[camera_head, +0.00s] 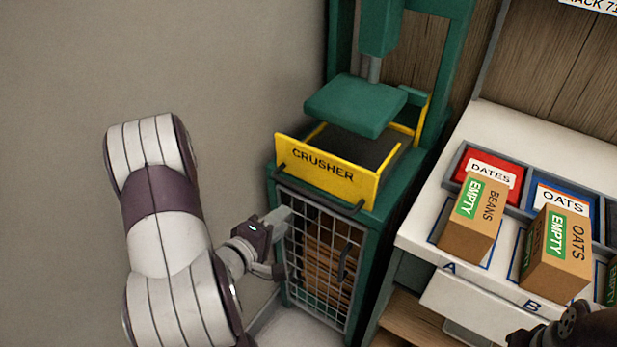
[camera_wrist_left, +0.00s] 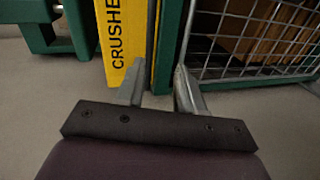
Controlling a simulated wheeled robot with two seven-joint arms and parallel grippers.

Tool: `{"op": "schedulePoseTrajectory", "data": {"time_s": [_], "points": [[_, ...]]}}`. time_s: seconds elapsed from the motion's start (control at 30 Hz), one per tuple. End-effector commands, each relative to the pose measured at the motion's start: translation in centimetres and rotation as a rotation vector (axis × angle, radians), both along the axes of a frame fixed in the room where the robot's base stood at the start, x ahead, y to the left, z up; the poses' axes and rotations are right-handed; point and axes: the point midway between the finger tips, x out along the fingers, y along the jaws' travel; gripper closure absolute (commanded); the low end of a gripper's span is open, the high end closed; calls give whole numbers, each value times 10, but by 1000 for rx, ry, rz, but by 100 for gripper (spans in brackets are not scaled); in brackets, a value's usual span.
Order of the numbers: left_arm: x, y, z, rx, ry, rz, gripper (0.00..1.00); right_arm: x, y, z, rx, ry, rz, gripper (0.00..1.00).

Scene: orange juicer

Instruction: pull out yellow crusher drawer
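The yellow crusher drawer (camera_head: 325,173) sits in the green press frame (camera_head: 385,190), under the green press plate (camera_head: 355,106). Its front reads CRUSHER and has dark handles near both ends of its lower edge. My left gripper (camera_head: 278,216) is just below the drawer's left end, in front of the mesh door (camera_head: 318,265). In the left wrist view its fingers (camera_wrist_left: 160,88) are apart, with the yellow front (camera_wrist_left: 120,45) beside the left finger and the mesh beside the right. Nothing is clearly held. A dark part of my right gripper (camera_head: 562,326) shows at lower right; its fingers are unclear.
A white counter (camera_head: 540,125) stands to the right, with a grey tray of DATES (camera_head: 490,170) and OATS (camera_head: 562,200) bins. The BEANS box (camera_head: 470,230) and OATS box (camera_head: 555,262) stand in front of them. A plain wall is behind my left arm.

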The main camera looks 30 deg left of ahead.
Motion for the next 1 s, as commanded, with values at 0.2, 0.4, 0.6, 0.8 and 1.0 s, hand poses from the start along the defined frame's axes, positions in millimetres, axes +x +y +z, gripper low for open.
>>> {"op": "schedulePoseTrajectory", "data": {"time_s": [0.2,0.4,0.6,0.8,1.0], "points": [[20,-2,4,-87,-34,17,63,-1,0,-3,0,1,0,57],[71,-7,-8,-84,-34,15,63,0,0,-7,0,1,0,57],[108,-9,-15,-83,-32,20,63,-1,0,-9,0,1,0,57],[125,-10,-18,-84,-32,23,63,-1,0,-10,0,1,0,57],[126,-9,-18,-84,-33,24,63,0,0,-9,0,1,0,57]]}}
